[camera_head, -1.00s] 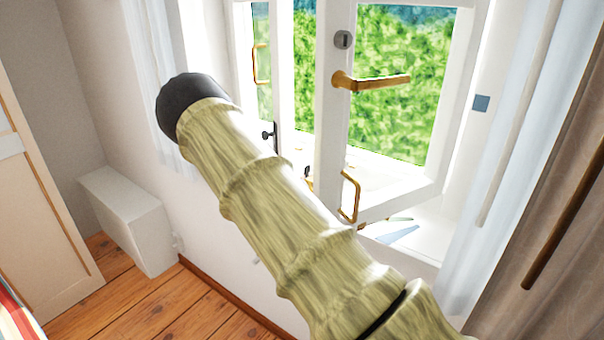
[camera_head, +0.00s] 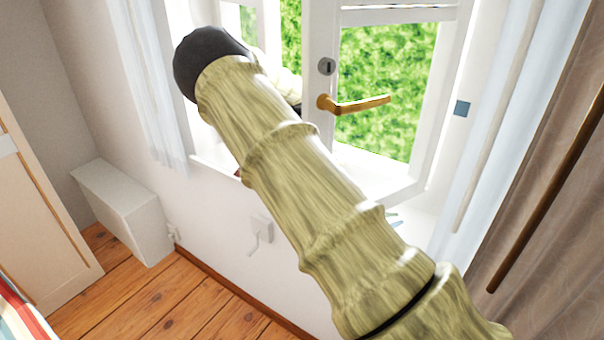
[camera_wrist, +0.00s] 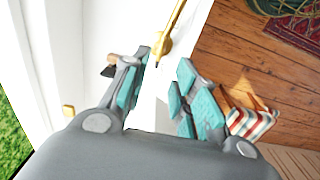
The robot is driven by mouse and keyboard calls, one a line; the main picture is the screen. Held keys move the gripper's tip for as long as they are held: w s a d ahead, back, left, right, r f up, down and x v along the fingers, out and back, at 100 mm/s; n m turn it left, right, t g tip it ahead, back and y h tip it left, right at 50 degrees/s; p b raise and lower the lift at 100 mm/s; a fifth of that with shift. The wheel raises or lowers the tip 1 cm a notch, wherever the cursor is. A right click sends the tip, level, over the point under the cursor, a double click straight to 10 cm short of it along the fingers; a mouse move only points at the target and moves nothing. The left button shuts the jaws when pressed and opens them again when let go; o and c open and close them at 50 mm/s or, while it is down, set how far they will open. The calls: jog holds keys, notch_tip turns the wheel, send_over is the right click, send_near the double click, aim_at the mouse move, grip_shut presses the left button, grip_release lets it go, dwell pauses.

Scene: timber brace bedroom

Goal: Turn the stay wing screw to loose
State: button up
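The stay wing screw cannot be made out for certain. A small dark part with a tan top (camera_wrist: 109,66) shows beside the left finger in the wrist view; it may be the screw, but I cannot tell. My gripper (camera_wrist: 164,62) is open, its two teal-padded fingers apart with no object seen held between them. A white frame edge and a brass handle (camera_wrist: 174,42) show beyond the fingertips. In the head view my arm hides the gripper and the window's lower left part. The open white casement (camera_head: 322,60) carries a brass lever handle (camera_head: 352,103).
A pale curtain (camera_head: 150,90) hangs left of the window, and another (camera_head: 495,130) with a brown drape (camera_head: 545,190) at right. A white box (camera_head: 125,210) stands by the wall. Wooden floor (camera_head: 170,305) is open below. A small brass fitting (camera_wrist: 68,110) shows on white frame.

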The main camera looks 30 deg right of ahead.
jog(key=shift+f+p, duration=1.55)
jog(key=shift+f, duration=2.4)
grip_shut()
